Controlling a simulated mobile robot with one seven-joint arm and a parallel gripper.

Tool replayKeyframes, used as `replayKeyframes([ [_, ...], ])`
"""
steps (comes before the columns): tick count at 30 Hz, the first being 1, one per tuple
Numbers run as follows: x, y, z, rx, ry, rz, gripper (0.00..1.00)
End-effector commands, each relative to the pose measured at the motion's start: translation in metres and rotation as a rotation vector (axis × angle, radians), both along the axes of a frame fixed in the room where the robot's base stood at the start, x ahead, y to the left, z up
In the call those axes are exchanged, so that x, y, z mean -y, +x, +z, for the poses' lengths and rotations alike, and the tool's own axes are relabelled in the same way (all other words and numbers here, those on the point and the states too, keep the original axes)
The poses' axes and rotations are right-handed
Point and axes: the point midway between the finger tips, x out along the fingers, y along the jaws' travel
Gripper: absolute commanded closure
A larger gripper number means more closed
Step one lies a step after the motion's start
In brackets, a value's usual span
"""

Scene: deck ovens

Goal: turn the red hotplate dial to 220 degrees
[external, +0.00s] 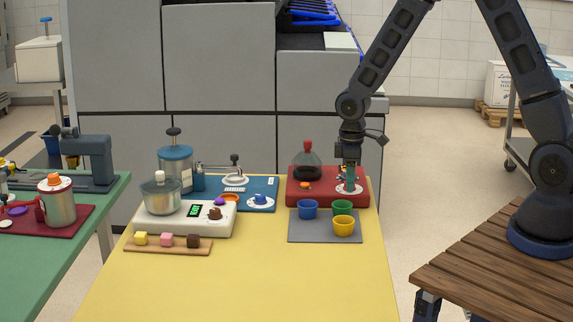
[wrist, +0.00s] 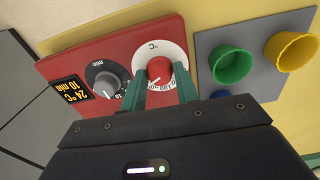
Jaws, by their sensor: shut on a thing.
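The red hotplate (external: 321,199) stands at the back right of the yellow table, and its front panel fills the upper middle of the wrist view (wrist: 130,40). The red dial (wrist: 159,69) sits on a white scale ring marked °C. My gripper (external: 349,188) points down at the dial. In the wrist view its green fingers (wrist: 157,88) are closed on both sides of the dial. The scale numbers are mostly hidden or too small to read, so I cannot tell the dial's setting. A black dial (wrist: 106,84) marked min is beside it, with a display reading 24 °C and 10 min.
A grey mat (external: 297,230) in front of the hotplate holds a blue cup (external: 308,209), a green cup (external: 342,207) and a yellow cup (external: 343,227). A glass flask (external: 306,163) stands at the hotplate's back. A white device (external: 185,222) is to the left. The table's front is clear.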

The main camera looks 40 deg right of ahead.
Motion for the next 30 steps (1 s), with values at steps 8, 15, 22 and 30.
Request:
replayKeyframes([
  [8,0.0,0.0,0.0,0.0,0.0,0.001,0.92],
  [15,0.0,0.0,0.0,0.0,0.0,0.001,0.48],
  [22,0.0,0.0,0.002,0.001,0.001,0.001,0.48],
  [30,0.0,0.001,0.034,0.004,0.001,0.0,0.48],
])
